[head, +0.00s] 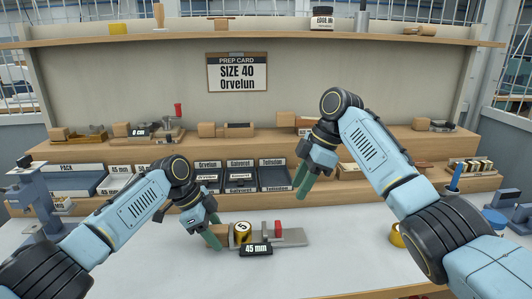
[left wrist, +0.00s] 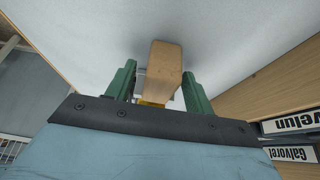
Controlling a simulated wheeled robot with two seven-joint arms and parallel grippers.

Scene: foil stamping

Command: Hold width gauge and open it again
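The width gauge (head: 290,237) lies on the white table, with a wooden handle at its left, a yellow and black round dial marked 5, a metal bar and a red part. A black label reading 45 mm (head: 256,250) is at its front. My left gripper (head: 213,240) is down at the handle. In the left wrist view the wooden handle (left wrist: 165,70) lies between the two green fingers, with a gap visible on its left side; the right finger is close to it. My right gripper (head: 302,186) is raised above the table, with nothing seen in it; its finger gap is unclear.
A prep card (head: 237,72) reading SIZE 40 Orvelun hangs on the back panel. Labelled black trays (head: 240,178) stand on the lower step behind the gauge. A similar tool with a red handle (head: 178,111) is on the upper step. The table front is clear.

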